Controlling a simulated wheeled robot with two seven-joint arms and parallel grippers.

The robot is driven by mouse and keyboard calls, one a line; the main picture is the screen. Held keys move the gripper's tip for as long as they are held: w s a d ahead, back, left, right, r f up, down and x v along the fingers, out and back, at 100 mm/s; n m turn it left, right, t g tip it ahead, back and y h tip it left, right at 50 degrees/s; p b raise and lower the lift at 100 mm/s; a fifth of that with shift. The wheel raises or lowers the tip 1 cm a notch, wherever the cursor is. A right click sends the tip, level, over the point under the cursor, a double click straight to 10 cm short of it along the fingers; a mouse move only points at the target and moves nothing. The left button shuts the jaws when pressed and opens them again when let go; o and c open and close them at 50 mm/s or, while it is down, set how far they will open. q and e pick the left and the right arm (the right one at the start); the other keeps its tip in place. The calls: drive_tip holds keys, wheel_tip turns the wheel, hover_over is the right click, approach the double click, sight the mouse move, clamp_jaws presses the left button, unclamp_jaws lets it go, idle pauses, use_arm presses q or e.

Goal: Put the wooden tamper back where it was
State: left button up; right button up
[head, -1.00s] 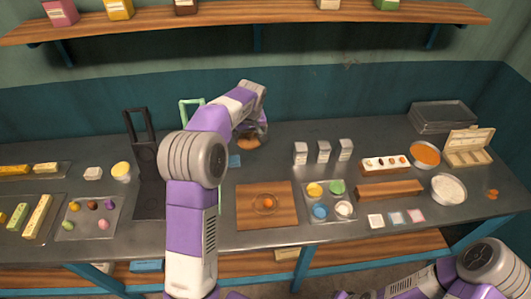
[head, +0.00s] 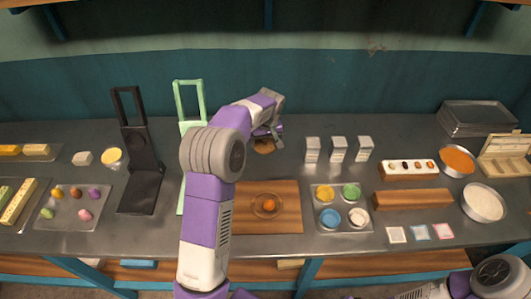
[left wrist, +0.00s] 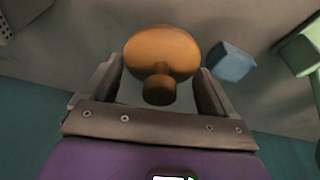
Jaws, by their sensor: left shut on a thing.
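The wooden tamper (left wrist: 162,55) shows in the left wrist view, with a round orange-brown head and a short darker knob between my fingers. My left gripper (left wrist: 160,90) is shut on it. In the head view the tamper (head: 264,146) shows as a small brown disc under my left gripper (head: 268,136), at the back middle of the counter, behind the wooden board (head: 285,222). I cannot tell whether it touches the counter. My right arm shows at the lower right of the head view, but its gripper is out of view.
A blue block (left wrist: 230,62) lies close beside the tamper. The green stand (head: 189,100) and black stand (head: 140,165) are to the left. Several grey boxes (head: 339,150) stand to the right. A tray of coloured bowls (head: 341,207) lies in front of them.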

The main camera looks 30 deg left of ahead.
sight(265, 149)
use_arm(q)
drive_tip(key=shift+f+b, duration=0.55)
drive_tip(key=shift+f, duration=2.1)
drive_tip(key=shift+f, duration=0.15)
drive_tip(key=o, duration=0.7)
drive_tip(key=shift+o, duration=0.2)
drive_tip(key=shift+r, duration=0.25)
drive_tip(key=p+v, duration=0.2)
drive_tip(key=v, duration=1)
drive_tip(key=shift+w, duration=0.1)
